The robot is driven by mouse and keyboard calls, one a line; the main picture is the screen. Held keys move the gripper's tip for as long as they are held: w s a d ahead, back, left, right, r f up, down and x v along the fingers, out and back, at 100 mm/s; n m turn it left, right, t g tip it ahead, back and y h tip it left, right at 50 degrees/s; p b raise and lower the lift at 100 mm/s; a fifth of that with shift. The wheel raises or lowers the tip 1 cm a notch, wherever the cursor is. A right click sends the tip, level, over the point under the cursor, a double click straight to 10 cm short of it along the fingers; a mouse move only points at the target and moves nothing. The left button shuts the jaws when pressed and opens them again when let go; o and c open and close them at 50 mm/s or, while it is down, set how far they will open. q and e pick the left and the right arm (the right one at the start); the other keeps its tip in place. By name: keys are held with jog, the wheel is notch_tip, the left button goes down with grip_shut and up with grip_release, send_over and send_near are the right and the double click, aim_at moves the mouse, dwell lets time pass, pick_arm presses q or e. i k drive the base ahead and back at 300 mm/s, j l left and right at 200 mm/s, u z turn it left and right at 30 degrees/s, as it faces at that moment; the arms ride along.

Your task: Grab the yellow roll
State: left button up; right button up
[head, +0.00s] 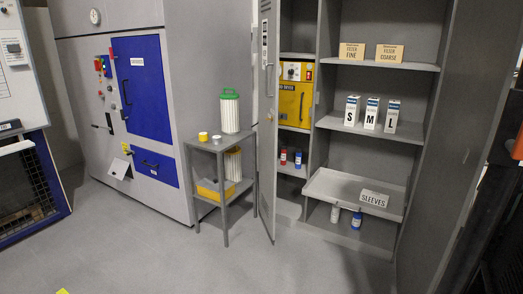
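A small yellow roll (203,136) sits on the top shelf of a grey stand (220,145), near its left front side. A small whitish-grey roll (217,140) with some yellow on it is just right of the yellow roll. Neither of my grippers is in view.
A white pleated filter with a green cap (230,112) stands behind the rolls. A yellow bin (212,190) and another filter (233,165) are on the lower shelf. An open cabinet door (267,150) is close on the right. A grey machine (190,60) stands behind left.

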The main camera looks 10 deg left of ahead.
aim_at(204, 136)
jog(key=i+j+u, duration=0.15)
jog(key=i+u, duration=0.2)
jog(key=i, duration=0.7)
jog(key=i+l+u, duration=0.1)
jog(key=i+u, duration=0.2)
jog(key=i, duration=0.7)
jog(key=i+z, duration=0.15)
jog(key=i, duration=2.2)
